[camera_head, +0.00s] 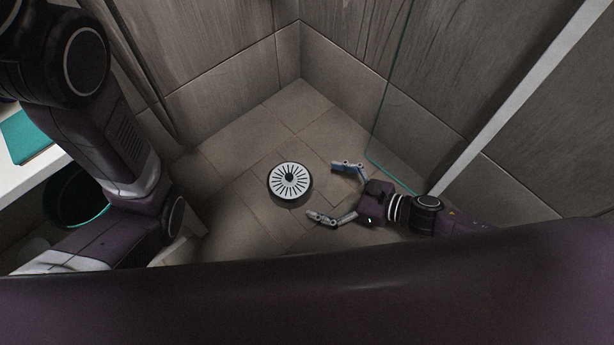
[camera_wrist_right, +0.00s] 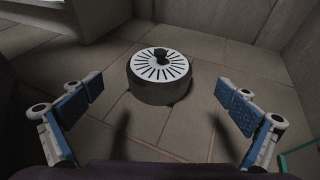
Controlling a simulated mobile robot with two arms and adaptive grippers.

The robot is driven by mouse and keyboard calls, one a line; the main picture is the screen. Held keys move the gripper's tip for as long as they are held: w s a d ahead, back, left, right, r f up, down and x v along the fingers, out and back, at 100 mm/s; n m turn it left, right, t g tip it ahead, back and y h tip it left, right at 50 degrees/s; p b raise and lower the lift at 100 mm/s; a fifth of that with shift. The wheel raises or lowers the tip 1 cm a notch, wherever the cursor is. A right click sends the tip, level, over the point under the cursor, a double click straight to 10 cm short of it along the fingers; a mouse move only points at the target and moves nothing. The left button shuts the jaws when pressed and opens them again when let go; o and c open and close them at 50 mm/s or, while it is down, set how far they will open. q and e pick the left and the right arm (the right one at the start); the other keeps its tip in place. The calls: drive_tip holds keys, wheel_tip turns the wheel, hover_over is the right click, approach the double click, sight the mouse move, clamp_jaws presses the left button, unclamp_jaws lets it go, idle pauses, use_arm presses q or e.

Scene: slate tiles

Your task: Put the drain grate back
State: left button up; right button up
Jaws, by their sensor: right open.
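The drain grate (camera_head: 280,184) is a round white plate with black radial slots and a dark knob in its middle. It shows on top of a low, dark-sided round body on the tiled floor. In the right wrist view the grate (camera_wrist_right: 148,69) lies ahead, centred between the fingers. My right gripper (camera_head: 336,192) is open and empty, just right of the grate, with its fingers spread toward it and apart from it. My left arm is at the left, but its gripper does not show. The drain opening cannot be made out separately from the round body.
Tiled walls meet in a corner (camera_head: 300,78) behind the grate. A dark bin (camera_head: 75,195) and a white shelf with a teal item (camera_head: 28,137) are at the left. The floor around the grate is clear.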

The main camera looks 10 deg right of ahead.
drive_tip(key=shift+v, duration=0.9)
